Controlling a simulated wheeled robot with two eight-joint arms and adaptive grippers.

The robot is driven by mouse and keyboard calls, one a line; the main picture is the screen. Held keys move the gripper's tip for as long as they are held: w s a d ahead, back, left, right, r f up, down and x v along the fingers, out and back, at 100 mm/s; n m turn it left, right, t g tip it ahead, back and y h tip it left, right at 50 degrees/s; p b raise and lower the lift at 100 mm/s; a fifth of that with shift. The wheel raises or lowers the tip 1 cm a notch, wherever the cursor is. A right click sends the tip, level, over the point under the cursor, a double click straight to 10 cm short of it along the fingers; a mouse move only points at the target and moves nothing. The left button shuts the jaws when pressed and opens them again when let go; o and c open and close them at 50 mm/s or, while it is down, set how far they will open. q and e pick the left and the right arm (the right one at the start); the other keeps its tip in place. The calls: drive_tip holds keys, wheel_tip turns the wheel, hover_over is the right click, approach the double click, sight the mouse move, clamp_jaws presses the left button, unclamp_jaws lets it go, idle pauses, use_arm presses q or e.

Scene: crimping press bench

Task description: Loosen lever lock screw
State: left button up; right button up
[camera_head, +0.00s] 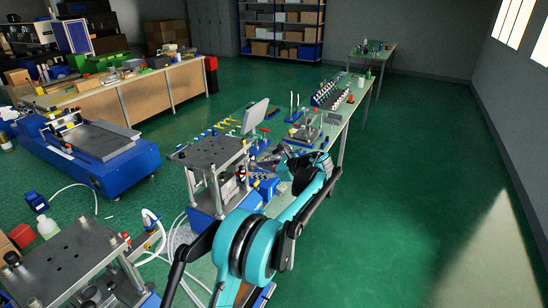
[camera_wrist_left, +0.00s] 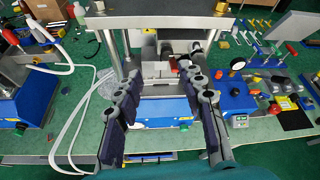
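The crimping press (camera_head: 212,153) stands on the bench in the head view, with a grey top plate on bright columns and a blue base. In the left wrist view the press (camera_wrist_left: 160,24) is straight ahead, with a metal block (camera_wrist_left: 157,70) between its columns. I cannot single out the lever lock screw; dark and red small parts sit by the block. My left gripper (camera_wrist_left: 163,82) is open and empty, its two dark padded fingers spread in front of the press. In the head view the left gripper (camera_head: 292,160) is partly hidden by my arm. My right gripper is not in view.
A blue control box (camera_wrist_left: 237,97) with a gauge stands right of the press. Pale hoses (camera_wrist_left: 78,112) hang at its left. Another press (camera_head: 68,258) is at lower left. A grey screen (camera_head: 255,115) and several hand tools stand farther along the bench. The floor at right is clear.

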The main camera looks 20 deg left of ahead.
sight(243, 168)
use_arm(q)
drive_tip(key=shift+m, duration=0.3)
drive_tip(key=x, duration=0.3)
drive_tip(key=w+b+x, duration=0.1)
drive_tip(key=x, duration=0.3)
drive_tip(key=shift+w+a, duration=0.1)
drive_tip(key=shift+w, duration=0.05)
drive_tip(key=shift+c, duration=0.2)
clamp_jaws()
